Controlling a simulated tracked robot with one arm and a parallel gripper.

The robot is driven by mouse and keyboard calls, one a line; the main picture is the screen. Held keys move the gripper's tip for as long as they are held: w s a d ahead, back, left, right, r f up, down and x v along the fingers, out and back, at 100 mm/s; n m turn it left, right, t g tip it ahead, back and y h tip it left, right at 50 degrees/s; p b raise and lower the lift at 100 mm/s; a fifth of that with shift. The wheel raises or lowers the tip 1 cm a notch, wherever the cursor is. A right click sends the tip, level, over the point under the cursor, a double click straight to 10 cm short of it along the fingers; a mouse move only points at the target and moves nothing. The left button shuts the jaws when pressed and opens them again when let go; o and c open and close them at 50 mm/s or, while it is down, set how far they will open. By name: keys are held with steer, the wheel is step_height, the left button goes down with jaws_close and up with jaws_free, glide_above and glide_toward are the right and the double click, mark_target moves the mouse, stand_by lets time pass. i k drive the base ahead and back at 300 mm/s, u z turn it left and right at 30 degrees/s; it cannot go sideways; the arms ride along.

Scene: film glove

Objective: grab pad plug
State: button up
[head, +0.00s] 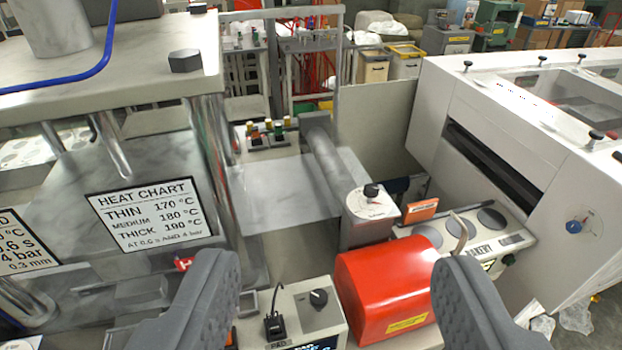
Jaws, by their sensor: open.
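A small black plug (273,325) stands upright on a pale control box (300,295), just behind a label that reads PAD. A thin black lead rises from its top. The box has a black knob (318,298) and a dark display cut off by the bottom edge. My gripper (335,268) is open, its two grey ribbed fingers wide apart at the bottom of the view. The plug shows between the fingers, nearer the left one. Nothing is held. I cannot tell how far below the fingers the plug is.
A red rounded housing (390,285) stands right of the box, close to the right finger. A press with a heat chart (145,215) fills the left. A metal roller unit (330,170) is behind. A bakery hotplate (490,235) and large white machine (510,140) stand right.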

mark_target(274, 325)
steer(key=z, duration=0.45)
steer(key=k, duration=1.25)
steer(key=u, duration=0.45)
steer(key=i, duration=1)
